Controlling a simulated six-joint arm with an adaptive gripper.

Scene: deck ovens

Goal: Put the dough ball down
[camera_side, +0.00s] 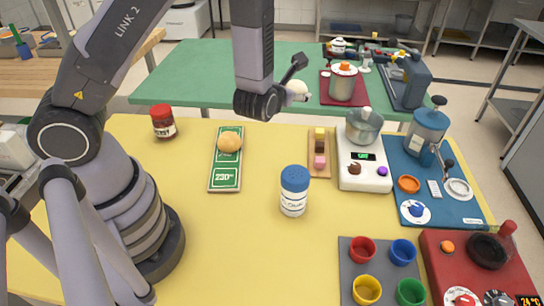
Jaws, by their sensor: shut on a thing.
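My gripper (291,80) is held high over the far edge of the yellow table and is partly hidden by my wrist. It is shut on a pale, rounded thing (298,89) that looks like the dough ball, well clear of the table top. A tan, bun-like ball (229,142) rests on the upper part of a green board (225,172) marked 220, left of my gripper.
A blue-lidded jar (294,190) stands mid-table. A red-lidded jar (163,121) is at the back left. A scale (362,175) with a pot and a blue mat (405,160) fill the right. Grey and red trays (350,245) are front right. The front middle is clear.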

